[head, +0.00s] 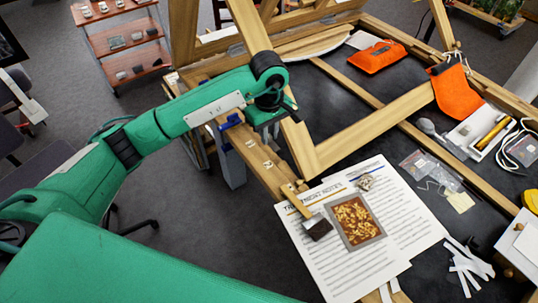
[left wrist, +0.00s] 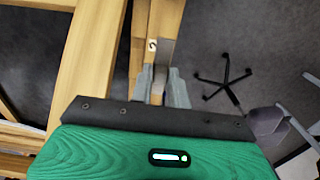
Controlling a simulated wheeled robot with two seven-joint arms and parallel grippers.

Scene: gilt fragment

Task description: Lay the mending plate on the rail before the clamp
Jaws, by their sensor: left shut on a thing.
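My left gripper (head: 272,132) is above the wooden rail (head: 254,158) at the near left edge of the easel frame; its fingertips are hard to make out there. In the left wrist view, the gripper (left wrist: 161,88) is shut on a narrow grey metal strip, the mending plate (left wrist: 166,56). The plate shows against the rail (left wrist: 139,48), and I cannot tell whether it touches. A blue and grey piece, seemingly the clamp (head: 231,167), is at the rail's outer side, left of the gripper. My right gripper is out of view.
Printed sheets (head: 310,257) lie at the front, with a framed gilt fragment (head: 355,221) on them. A slanting wooden bar (head: 375,130) rises close to my gripper. An orange pouch (head: 376,57) and small tools lie further right. A red shelf cart (head: 120,40) stands behind left.

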